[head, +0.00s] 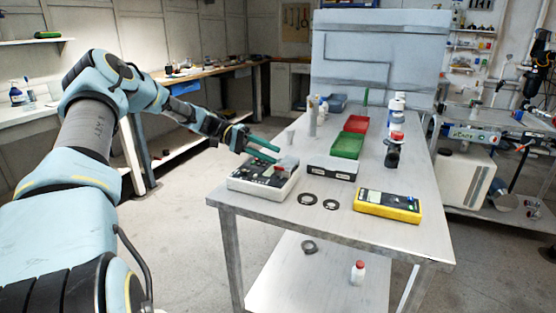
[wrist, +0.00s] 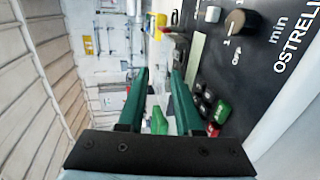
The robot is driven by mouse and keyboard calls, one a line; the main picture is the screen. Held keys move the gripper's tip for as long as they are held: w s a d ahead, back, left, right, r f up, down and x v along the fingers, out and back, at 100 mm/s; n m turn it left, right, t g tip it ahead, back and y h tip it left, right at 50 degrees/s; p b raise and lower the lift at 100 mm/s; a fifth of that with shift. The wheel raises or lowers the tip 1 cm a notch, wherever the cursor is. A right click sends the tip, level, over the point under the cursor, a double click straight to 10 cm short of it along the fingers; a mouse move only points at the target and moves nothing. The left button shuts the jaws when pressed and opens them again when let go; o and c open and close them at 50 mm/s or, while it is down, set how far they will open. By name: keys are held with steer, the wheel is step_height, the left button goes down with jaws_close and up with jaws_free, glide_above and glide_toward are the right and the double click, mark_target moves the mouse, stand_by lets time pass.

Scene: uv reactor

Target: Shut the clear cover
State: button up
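The white instrument box (head: 247,184) with a black control panel stands at the near left corner of the metal table. A small pale, see-through-looking piece with some red (head: 287,163) is at its far right end; it may be the clear cover, but its angle is hard to tell. My gripper (head: 279,154) has green fingers and hangs just over the box, near that piece. In the wrist view the fingers (wrist: 162,75) are apart with nothing clearly gripped between them. The black panel (wrist: 255,75) with knobs and switches lies right of them. The cover is not clearly made out there.
A grey-and-black box (head: 333,168) stands close right of the instrument. Green (head: 347,145) and red (head: 356,123) trays are behind. The near table front is mostly clear.

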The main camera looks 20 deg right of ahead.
steer(key=b+v, duration=0.1)
steer(key=v, duration=0.6)
steer(key=shift+w+a, duration=0.1)
steer(key=shift+w, duration=0.05)
steer(key=shift+a, duration=0.1)
